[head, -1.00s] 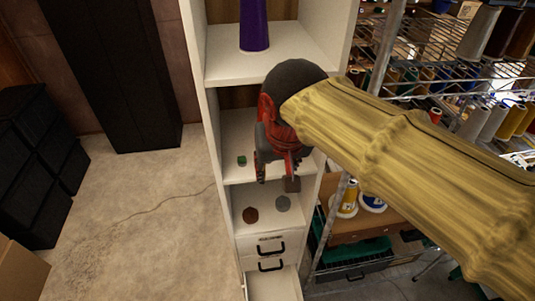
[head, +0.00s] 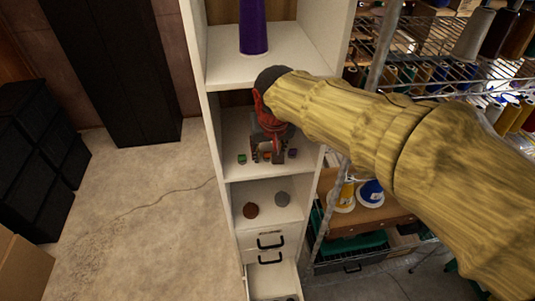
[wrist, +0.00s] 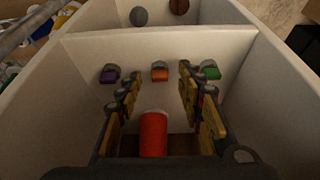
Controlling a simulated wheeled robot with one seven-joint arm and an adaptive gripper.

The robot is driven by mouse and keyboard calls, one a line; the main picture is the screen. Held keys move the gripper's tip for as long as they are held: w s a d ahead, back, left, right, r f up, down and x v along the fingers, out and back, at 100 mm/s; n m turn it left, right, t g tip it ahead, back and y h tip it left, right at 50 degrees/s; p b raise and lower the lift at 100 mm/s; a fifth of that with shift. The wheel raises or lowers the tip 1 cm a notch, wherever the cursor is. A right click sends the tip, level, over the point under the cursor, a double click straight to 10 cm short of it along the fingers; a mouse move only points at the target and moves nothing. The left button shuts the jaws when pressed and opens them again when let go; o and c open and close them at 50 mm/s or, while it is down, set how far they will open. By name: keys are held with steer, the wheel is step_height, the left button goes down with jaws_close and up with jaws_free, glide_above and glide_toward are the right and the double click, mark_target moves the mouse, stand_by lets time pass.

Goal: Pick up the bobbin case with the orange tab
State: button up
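The bobbin case with the orange tab (wrist: 160,72) is a small dark-grey piece with an orange face, standing on a white shelf in the wrist view. It lies ahead of my gripper (wrist: 160,88), roughly centred between the two fingers. The fingers are spread apart, with nothing seen pinched between them. In the head view my gripper (head: 267,152) reaches into the middle shelf and partly hides the orange-tabbed case. A purple-tabbed case (wrist: 111,74) and a green-tabbed case (wrist: 209,73) stand on either side of it.
A red-orange cylinder (wrist: 153,133) shows low between the fingers in the wrist view. White shelf walls (head: 213,130) enclose the compartment. The shelf below holds a brown round item (head: 251,210) and a grey one (head: 282,198). A wire rack with thread spools (head: 430,75) stands at right.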

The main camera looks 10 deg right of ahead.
steer(key=shift+w+f, duration=0.1)
steer(key=shift+f, duration=0.05)
steer(key=shift+c, duration=1.2)
steer(key=c, duration=0.6)
steer(key=shift+r+b, duration=0.35)
steer(key=shift+r, duration=0.45)
steer(key=s+b, duration=0.3)
steer(key=s, duration=1.5)
steer(key=shift+s+b, duration=0.1)
steer(key=shift+b, duration=0.25)
